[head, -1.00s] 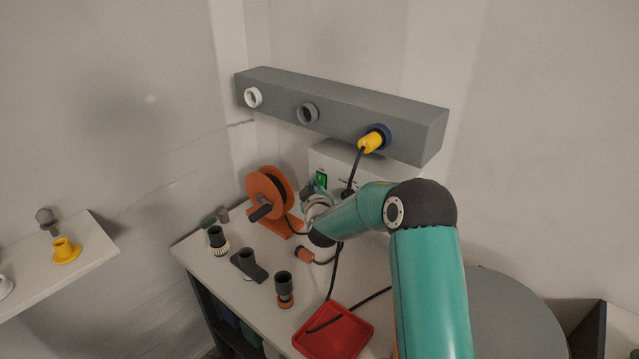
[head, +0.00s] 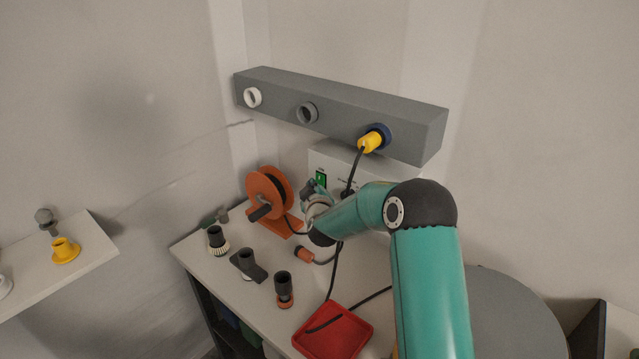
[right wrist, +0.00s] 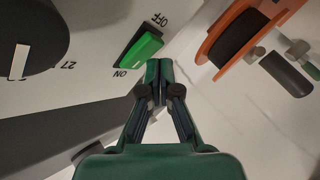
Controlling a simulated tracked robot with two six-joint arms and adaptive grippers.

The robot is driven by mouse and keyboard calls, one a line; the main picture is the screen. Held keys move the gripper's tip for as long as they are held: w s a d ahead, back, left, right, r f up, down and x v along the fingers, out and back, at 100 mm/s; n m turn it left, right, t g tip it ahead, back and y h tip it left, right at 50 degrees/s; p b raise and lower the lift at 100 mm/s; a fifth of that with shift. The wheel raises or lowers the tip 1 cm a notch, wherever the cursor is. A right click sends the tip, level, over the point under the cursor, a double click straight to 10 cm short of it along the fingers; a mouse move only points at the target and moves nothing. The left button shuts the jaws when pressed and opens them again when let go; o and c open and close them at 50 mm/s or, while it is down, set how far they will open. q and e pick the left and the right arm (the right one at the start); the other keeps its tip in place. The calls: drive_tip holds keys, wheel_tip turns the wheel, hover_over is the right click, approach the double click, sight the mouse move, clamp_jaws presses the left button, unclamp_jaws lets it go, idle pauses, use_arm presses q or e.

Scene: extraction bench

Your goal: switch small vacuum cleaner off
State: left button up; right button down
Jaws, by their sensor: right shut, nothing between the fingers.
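The small vacuum cleaner is a white box (head: 330,160) under the grey rail, partly hidden by my right arm. Its green rocker switch (head: 321,179) is on the front face. In the right wrist view the switch (right wrist: 140,50) shows bright green in a dark frame, between the printed words OFF above and ON below. My right gripper (head: 308,188) is just in front of and below the switch. Its closed, empty fingertips (right wrist: 159,68) are close beside the green rocker; I cannot tell whether they touch it. My left gripper is out of view.
A black knob (right wrist: 30,38) is left of the switch. An orange cable reel (head: 268,192) stands left of my gripper. Dark nozzles (head: 283,287) and a red tray (head: 334,332) are on the bench. A black hose hangs from the yellow plug (head: 371,141).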

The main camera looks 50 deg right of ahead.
drive_tip(key=shift+d, duration=0.35)
drive_tip(key=shift+d+r, duration=0.15)
drive_tip(key=shift+d, duration=0.1)
idle(0.7)
drive_tip(key=shift+a, duration=0.6)
drive_tip(key=a, duration=0.5)
drive_tip(key=shift+s+r, duration=0.2)
drive_tip(key=shift+r, duration=0.15)
idle(0.6)
